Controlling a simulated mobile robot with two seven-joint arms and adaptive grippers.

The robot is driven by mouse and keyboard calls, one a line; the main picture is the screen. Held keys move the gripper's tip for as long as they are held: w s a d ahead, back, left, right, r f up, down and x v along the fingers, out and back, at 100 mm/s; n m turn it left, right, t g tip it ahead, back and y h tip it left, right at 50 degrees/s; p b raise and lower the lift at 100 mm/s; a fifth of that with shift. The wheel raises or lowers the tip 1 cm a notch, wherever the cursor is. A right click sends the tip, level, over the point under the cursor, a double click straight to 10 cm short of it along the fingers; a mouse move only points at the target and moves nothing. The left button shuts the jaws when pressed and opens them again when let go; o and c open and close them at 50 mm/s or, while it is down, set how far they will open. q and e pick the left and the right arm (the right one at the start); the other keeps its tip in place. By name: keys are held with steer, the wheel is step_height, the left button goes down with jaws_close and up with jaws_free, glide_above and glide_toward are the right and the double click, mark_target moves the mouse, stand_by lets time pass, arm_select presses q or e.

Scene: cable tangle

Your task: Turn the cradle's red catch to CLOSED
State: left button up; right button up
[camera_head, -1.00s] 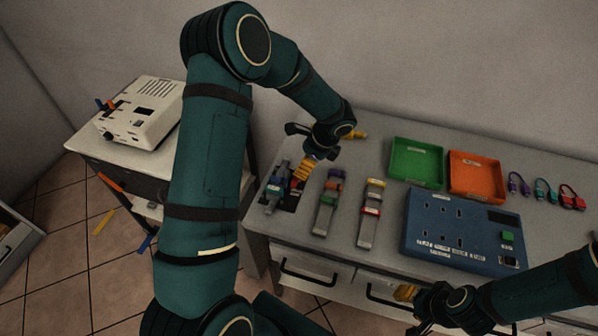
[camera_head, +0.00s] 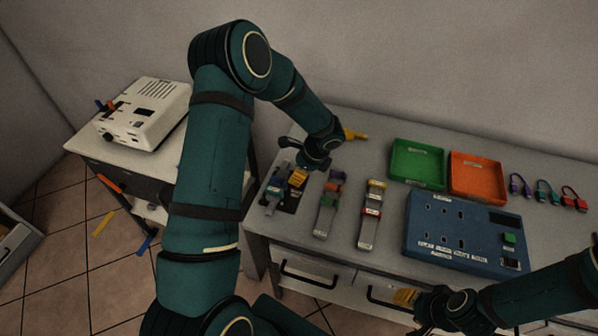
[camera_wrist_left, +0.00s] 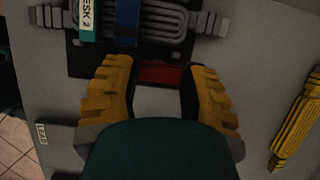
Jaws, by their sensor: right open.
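The cradle's dark base (camera_wrist_left: 95,62) lies on the bench in the left wrist view, and it also shows in the camera_head view (camera_head: 289,207). A grey cable bundle (camera_wrist_left: 165,25) with a blue strap (camera_wrist_left: 126,22) and a DESK 2 tag rests in it. The red catch (camera_wrist_left: 160,74) sits at the cradle's near edge, between the yellow fingertips of my left gripper (camera_wrist_left: 162,72). My right gripper (camera_head: 405,297) is open and empty at the bench front.
A blue socket panel (camera_head: 425,235), a green tray (camera_head: 416,183) and an orange tray (camera_head: 478,194) are farther right. A yellow object (camera_wrist_left: 297,120) lies right of my left gripper.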

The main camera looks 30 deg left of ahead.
stand_by(0.4)
arm_select(q)
steer(key=n+g, duration=0.1)
steer(key=n, duration=0.3)
steer(key=shift+g, duration=0.3)
steer(key=n+h, duration=0.1)
steer(key=n, duration=0.1)
steer(key=n+g, duration=0.1)
steer(key=n, duration=0.1)
steer(key=shift+f+n+h+b, duration=0.1)
steer(key=shift+n+h+b, duration=0.2)
steer(key=shift+h, duration=0.1)
steer(key=n, duration=0.2)
steer(key=n+g+h, duration=0.1)
steer(key=n, duration=0.1)
steer(key=shift+a+n+h, duration=0.15)
steer(key=shift+n+h, duration=0.15)
steer(key=n+h, duration=0.1)
steer(key=n, duration=0.3)
steer(key=shift+n+h, duration=0.3)
steer(key=shift+h, duration=0.1)
steer(key=o, duration=1.2)
